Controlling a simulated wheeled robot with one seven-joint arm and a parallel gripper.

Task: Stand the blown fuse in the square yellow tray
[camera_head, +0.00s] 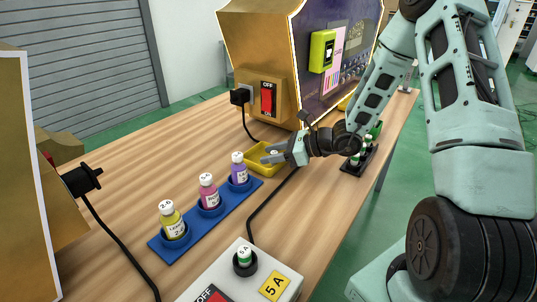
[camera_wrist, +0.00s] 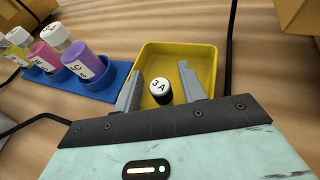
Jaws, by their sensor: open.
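The square yellow tray (camera_head: 262,170) lies on the table beside the gold machine; it fills the upper middle of the wrist view (camera_wrist: 205,52). A fuse marked 3 A (camera_wrist: 160,88), with a white top and dark body, is in the tray and looks upright. My gripper (camera_wrist: 161,72) is over the tray with its fingers apart, one on each side of the fuse; a gap shows beside it. In the head view my gripper (camera_head: 269,155) covers much of the tray, and the fuse is mostly hidden. Another fuse, marked 5 A (camera_head: 244,258), stands in the grey switch box.
A blue rack (camera_head: 190,227) holds yellow, pink and purple bottles left of the tray. The grey switch box (camera_head: 285,262) is at the front. A black rack (camera_head: 352,168) with green-marked fuses is to the right. A black cable (camera_head: 262,205) runs close by the tray.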

